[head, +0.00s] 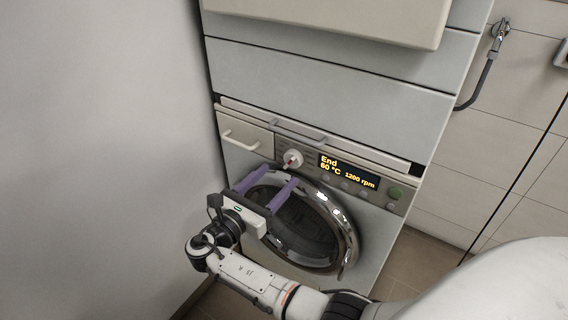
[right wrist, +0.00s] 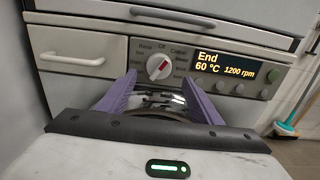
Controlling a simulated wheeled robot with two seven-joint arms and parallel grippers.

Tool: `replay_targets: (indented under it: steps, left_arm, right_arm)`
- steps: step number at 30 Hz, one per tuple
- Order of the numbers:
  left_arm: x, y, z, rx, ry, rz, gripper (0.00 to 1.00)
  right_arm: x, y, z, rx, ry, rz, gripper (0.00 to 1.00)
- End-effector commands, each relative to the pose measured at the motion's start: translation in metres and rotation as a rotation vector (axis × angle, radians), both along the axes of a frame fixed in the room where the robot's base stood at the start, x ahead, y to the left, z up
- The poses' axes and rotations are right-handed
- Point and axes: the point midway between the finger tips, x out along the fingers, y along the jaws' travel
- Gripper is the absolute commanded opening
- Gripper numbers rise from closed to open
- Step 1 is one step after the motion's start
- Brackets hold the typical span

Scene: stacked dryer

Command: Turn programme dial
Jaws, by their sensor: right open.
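The programme dial (head: 292,158) is a round white knob with a red pointer on the machine's control panel. In the right wrist view the dial (right wrist: 158,67) lies straight ahead, between and beyond the fingers, and its red mark slants up to the right. My right gripper (head: 273,182) has purple fingers spread open and empty. It is in front of the panel, a little below and left of the dial, and apart from it as far as I can tell. The display (head: 349,171) reads End, 60 °C, 1200 rpm. My left gripper is not in view.
The round door (head: 345,225) with a chrome rim is below the panel. A detergent drawer (head: 240,135) with a white handle is left of the dial. A grey wall (head: 100,130) stands close on the left.

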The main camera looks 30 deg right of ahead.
Motion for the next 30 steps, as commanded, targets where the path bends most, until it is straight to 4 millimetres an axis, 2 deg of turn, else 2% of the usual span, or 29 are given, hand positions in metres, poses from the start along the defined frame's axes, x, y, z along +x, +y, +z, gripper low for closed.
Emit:
replay_targets:
  steps: [3, 9, 14, 21, 22, 29, 30]
  left_arm:
    - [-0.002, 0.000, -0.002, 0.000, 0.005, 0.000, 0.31]
    - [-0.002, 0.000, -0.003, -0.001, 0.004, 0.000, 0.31]
    - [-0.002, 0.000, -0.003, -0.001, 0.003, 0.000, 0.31]
    - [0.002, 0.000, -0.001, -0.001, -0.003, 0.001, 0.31]
    - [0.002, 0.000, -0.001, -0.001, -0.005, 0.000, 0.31]
    - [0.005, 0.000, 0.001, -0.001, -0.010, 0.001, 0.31]
    - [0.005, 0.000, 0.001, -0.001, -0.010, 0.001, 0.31]
  right_arm:
    - [0.009, -0.022, 0.000, -0.001, -0.001, -0.001, 0.59]
    - [0.019, -0.047, 0.000, 0.002, -0.001, -0.001, 0.59]
    - [0.023, -0.056, 0.000, 0.003, -0.002, 0.000, 0.59]
    - [0.023, -0.056, 0.000, 0.003, -0.002, 0.001, 0.59]
    - [0.023, -0.056, 0.000, 0.003, -0.002, 0.001, 0.57]
    - [0.023, -0.056, 0.000, 0.004, -0.002, 0.001, 0.19]
    - [0.023, -0.056, 0.000, 0.004, -0.002, 0.001, 0.18]
